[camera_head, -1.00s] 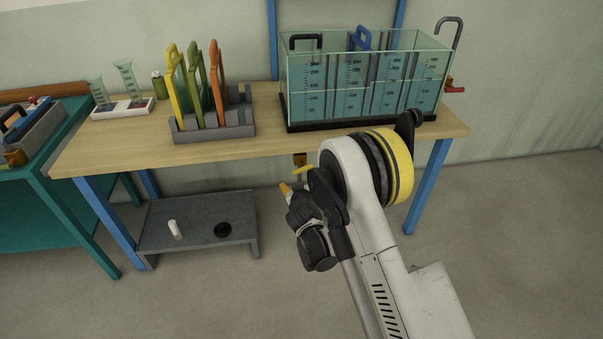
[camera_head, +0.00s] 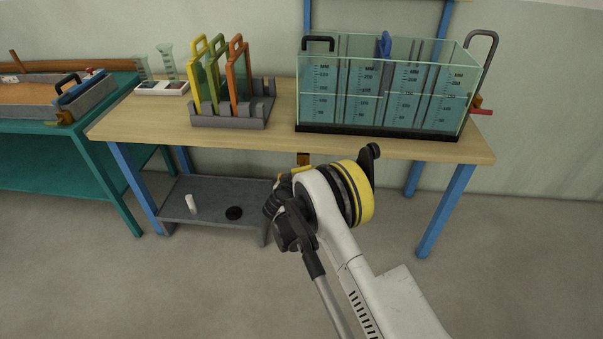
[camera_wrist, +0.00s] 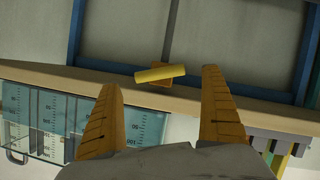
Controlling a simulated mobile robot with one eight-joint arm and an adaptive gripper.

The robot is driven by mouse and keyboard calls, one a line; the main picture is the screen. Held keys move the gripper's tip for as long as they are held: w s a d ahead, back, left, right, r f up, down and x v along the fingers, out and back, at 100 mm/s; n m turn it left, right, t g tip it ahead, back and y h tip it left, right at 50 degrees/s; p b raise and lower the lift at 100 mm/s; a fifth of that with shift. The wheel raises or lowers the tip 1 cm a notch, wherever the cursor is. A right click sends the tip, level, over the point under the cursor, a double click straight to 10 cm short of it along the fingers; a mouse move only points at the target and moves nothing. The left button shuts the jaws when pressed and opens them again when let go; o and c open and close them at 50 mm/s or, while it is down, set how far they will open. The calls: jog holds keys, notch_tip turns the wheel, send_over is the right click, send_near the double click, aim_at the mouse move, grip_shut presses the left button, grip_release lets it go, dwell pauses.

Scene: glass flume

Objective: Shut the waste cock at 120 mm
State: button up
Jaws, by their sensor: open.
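A glass tank (camera_head: 340,115) holds blue-green water and stands on the bench, with number scales on its front. The water line shows, but I cannot read its mark surely. A cock with a yellow lever (camera_wrist: 160,74) on an orange-brown body (camera_wrist: 162,86) sits at the bench's front edge; in the wrist view the lever lies nearly level, slightly tilted. In the head view its brown body (camera_head: 304,158) shows below the bench edge, partly hidden by my arm. My gripper (camera_wrist: 160,78) is open and empty, its orange fingers either side of the lever in the picture, apparently not touching it.
A red-handled fitting (camera_head: 482,111) is at the tank's right end. A rack (camera_head: 230,120) of yellow, green and orange frames stands left of the tank. A low grey shelf (camera_head: 215,192) lies under the bench. A teal table (camera_head: 60,150) is at left. Floor in front is clear.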

aim_at(301, 170)
jog(key=shift+b+x, duration=0.65)
jog(key=shift+x, duration=1.75)
jog(key=c, duration=1.2)
